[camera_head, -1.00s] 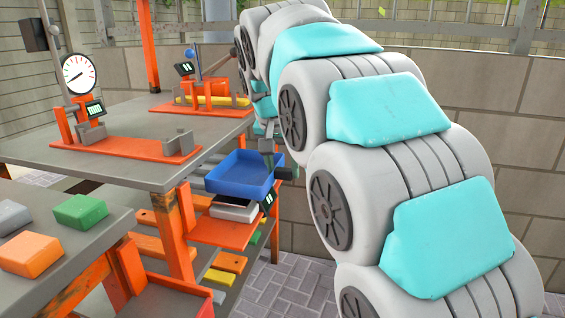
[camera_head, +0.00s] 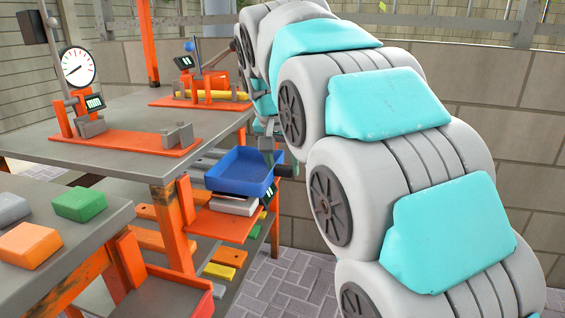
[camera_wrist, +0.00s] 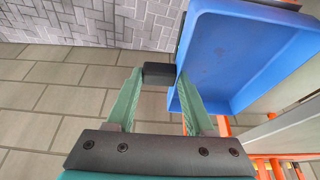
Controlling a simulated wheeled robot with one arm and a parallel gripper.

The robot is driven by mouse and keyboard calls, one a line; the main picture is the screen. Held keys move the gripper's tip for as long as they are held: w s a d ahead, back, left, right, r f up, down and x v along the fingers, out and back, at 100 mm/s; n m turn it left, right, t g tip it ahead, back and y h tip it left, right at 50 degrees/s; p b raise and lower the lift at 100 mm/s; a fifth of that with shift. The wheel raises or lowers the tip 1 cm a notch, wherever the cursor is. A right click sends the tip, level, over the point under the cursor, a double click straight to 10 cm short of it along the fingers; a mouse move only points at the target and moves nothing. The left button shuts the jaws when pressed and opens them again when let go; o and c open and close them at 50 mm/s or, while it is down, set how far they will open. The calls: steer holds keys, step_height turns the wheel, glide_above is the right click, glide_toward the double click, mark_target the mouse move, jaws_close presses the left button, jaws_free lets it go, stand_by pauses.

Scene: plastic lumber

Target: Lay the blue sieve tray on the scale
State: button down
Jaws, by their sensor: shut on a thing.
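The blue sieve tray (camera_head: 238,185) is a shallow open box, roughly level, in the middle of the head view. It hangs over or just on the scale (camera_head: 233,206), whose pale plate and small dark display (camera_head: 268,193) show below it. I cannot tell whether they touch. The tray partly hides the scale. My gripper (camera_wrist: 158,76) is shut on the dark grip block at the tray's edge. In the wrist view the tray (camera_wrist: 235,50) fills the upper right and looks empty. In the head view my gripper (camera_head: 283,165) is at the tray's right side, partly hidden.
The scale stands on an orange shelf (camera_head: 220,226) beside a grey bench (camera_head: 130,125) with a dial gauge (camera_head: 77,68) and an orange fixture (camera_head: 125,142). Coloured blocks (camera_head: 80,204) lie on the near left table. Bars lie on shelves below. A block wall stands behind my arm.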

steer(key=shift+f, duration=0.15)
steer(key=shift+c, duration=1)
jaws_free()
steer(key=v, duration=0.7)
steer(key=shift+r, duration=0.35)
steer(key=shift+s, duration=0.2)
